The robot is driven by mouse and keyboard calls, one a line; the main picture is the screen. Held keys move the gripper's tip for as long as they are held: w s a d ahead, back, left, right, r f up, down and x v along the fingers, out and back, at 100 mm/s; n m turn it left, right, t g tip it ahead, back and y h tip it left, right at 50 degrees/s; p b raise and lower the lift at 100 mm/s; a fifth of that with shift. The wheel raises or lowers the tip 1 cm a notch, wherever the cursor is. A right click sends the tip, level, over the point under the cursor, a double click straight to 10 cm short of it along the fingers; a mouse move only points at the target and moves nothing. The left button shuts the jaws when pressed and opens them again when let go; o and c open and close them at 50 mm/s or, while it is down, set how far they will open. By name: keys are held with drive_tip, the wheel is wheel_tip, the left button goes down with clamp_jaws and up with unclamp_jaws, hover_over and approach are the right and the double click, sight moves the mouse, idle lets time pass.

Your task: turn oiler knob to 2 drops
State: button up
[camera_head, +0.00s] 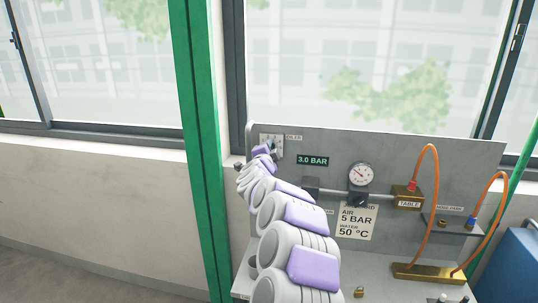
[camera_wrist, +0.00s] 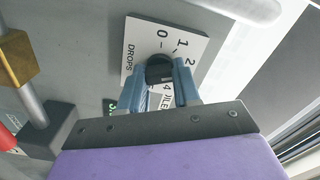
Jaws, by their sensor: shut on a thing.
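The oiler dial is a white plate (camera_wrist: 140,32) marked DROPS, with 0, 1, 2 and 4 readable in the wrist view. A black round knob (camera_wrist: 159,67) sits at its middle. My gripper (camera_wrist: 163,78) has its two blue fingers shut on the knob, one on each side. The fingers hide part of the dial, and I cannot tell which number the knob points to. In the head view the oiler plate (camera_head: 279,143) is at the upper left of the grey panel, with my gripper (camera_head: 268,147) against it and covering the knob.
The grey panel (camera_head: 400,150) carries a 3.0 BAR display (camera_head: 312,160), a pressure gauge (camera_head: 361,174) and an AIR 5 BAR sign (camera_head: 356,221). Orange hoses (camera_head: 435,195) run at the right. A green post (camera_head: 201,130) stands left of the panel.

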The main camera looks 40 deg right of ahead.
drive_tip(key=shift+s+d+f+m, duration=0.1)
drive_tip(key=shift+d+f+m, duration=0.1)
drive_tip(key=shift+m, duration=0.3)
drive_tip(key=o, duration=0.9)
drive_tip(key=shift+s+r, duration=0.1)
drive_tip(key=shift+o, duration=0.8)
drive_tip(key=p+v, duration=0.1)
drive_tip(key=v, duration=1.6)
drive_tip(key=shift+a, duration=0.2)
